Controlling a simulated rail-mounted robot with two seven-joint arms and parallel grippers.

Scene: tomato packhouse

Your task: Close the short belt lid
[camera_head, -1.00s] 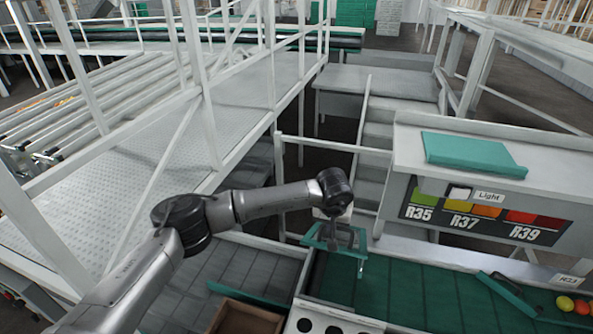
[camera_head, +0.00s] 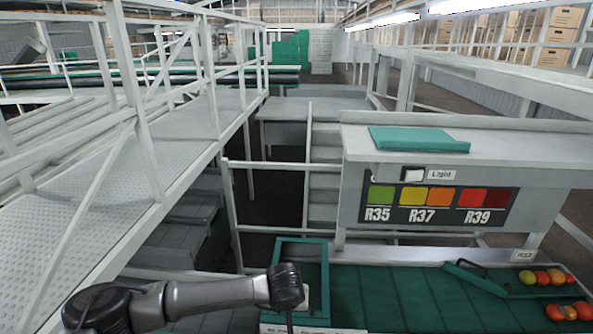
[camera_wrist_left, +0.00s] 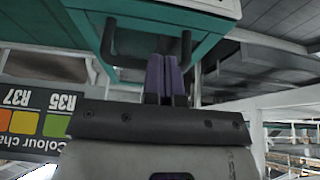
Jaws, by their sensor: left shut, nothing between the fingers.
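The short belt lid, with a green frame (camera_head: 301,241) and grey panel, is at the left end of the green belt (camera_head: 385,295). It looks raised and tilted, but its exact angle is unclear. In the left wrist view the lid's green edge (camera_wrist_left: 207,50) and dark U-shaped handle (camera_wrist_left: 186,48) fill the top. My left gripper (camera_wrist_left: 166,62) has its purple fingers together and empty, between the handle's legs; whether they touch it is unclear. In the head view my left wrist covers the lid's lower left part, and the fingers are hidden. My right gripper is not in view.
A grey cabinet with a colour chart (camera_head: 436,206) stands behind the belt, with a green board (camera_head: 418,139) on top. A green diverter bar (camera_head: 476,279) and several tomatoes (camera_head: 557,277) are at the belt's right. White railings (camera_head: 229,215) stand behind the lid.

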